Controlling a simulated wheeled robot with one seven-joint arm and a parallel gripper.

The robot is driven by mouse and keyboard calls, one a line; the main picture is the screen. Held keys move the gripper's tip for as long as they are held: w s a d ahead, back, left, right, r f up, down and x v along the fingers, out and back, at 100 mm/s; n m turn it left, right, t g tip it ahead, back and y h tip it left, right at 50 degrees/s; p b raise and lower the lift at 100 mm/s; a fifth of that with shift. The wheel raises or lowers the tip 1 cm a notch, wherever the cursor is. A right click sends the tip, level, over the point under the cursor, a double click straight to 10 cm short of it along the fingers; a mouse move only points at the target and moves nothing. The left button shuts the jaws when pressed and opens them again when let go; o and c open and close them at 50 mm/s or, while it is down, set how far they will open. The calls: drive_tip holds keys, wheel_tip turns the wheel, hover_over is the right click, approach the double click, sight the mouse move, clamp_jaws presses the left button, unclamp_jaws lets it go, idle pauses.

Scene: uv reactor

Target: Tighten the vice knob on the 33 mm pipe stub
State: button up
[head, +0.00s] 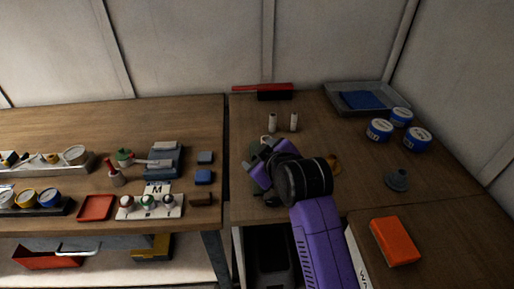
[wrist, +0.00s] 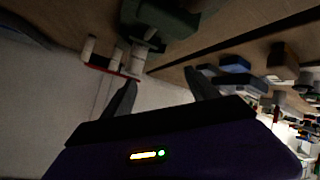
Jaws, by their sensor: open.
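A dark green vice (wrist: 165,18) shows at the top of the wrist view, which is upside down. A pale pipe stub (wrist: 137,60) appears to stand in it. A small dark part (wrist: 150,34) beside the stub may be the knob; I cannot tell. In the head view my gripper (head: 258,165) and wrist cover most of the vice, and a pale stub end (head: 265,139) shows behind them. My gripper also shows in the wrist view (wrist: 162,92), its two fingers apart with nothing between them. The vice lies beyond the fingertips, apart from them.
Two loose white pipe stubs (head: 283,122) stand behind the vice. Several blue tins (head: 379,129), a grey tray (head: 340,87), a grey cone-shaped part (head: 397,179) and an orange block (head: 395,241) lie to the right. A gap separates the left bench (head: 60,128), which holds many small items.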

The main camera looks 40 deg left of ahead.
drive_tip(key=shift+w+a+r+n+g+h, duration=0.15)
drive_tip(key=shift+a+r+n+g+h, duration=0.25)
drive_tip(key=shift+a+r+n+h, duration=0.35)
drive_tip(key=shift+f, duration=0.1)
